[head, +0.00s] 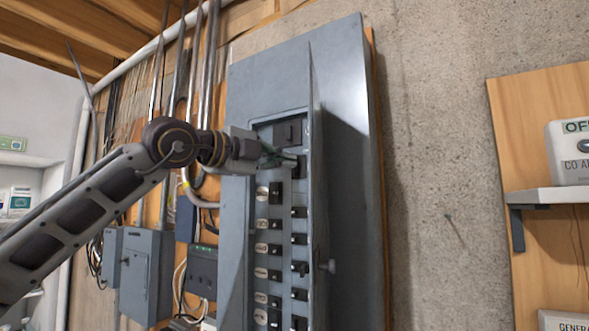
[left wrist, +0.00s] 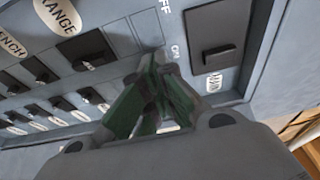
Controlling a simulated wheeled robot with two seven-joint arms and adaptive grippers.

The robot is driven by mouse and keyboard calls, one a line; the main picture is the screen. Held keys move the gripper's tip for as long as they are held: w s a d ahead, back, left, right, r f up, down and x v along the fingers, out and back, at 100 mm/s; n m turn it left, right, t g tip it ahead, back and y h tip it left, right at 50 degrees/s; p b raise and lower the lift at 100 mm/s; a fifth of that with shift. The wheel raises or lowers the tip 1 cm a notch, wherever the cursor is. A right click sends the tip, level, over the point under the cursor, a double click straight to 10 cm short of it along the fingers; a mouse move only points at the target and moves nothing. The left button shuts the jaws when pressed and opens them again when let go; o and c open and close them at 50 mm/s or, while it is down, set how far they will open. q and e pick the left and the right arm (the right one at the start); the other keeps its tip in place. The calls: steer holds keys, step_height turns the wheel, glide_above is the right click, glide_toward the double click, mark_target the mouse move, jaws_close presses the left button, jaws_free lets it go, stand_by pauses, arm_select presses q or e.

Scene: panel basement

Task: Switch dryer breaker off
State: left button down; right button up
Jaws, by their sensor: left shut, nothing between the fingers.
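The grey breaker panel (head: 345,90) stands open, with two columns of black breakers below a larger main breaker (head: 288,132). My left gripper (head: 292,160) is shut and empty at the top of the right column, just below the main breaker. In the left wrist view its green fingertips (left wrist: 155,62) meet close to the panel face, beside the main breaker (left wrist: 215,58) marked MAIN. A large black breaker (left wrist: 90,50) sits by the RANGE label (left wrist: 58,14). No label reading dryer can be made out; the fingers hide part of the panel and a white label. Contact cannot be told.
The panel's narrow door (head: 316,200) stands open on the right, close to the breakers. Conduits (head: 190,70) and smaller grey boxes (head: 146,275) are on the left. A shelf (head: 550,196) with a white device (head: 570,150) is at the far right.

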arm_select(q)
steer(key=shift+s+d, duration=0.1)
steer(key=shift+d, duration=0.05)
steer(key=shift+s+d, duration=0.15)
stand_by(0.5)
steer(key=shift+s+d+b, duration=0.2)
steer(key=shift+d+b, duration=0.05)
steer(key=shift+b, duration=0.2)
stand_by(0.4)
steer(key=shift+s+d, duration=0.2)
steer(key=shift+d, duration=0.05)
stand_by(0.4)
steer(key=shift+d, duration=0.1)
steer(key=shift+s+d, duration=0.1)
steer(key=shift+d, duration=0.05)
steer(key=shift+a+b, duration=0.3)
steer(key=shift+b, duration=0.25)
steer(key=shift+w, duration=0.2)
stand_by(0.4)
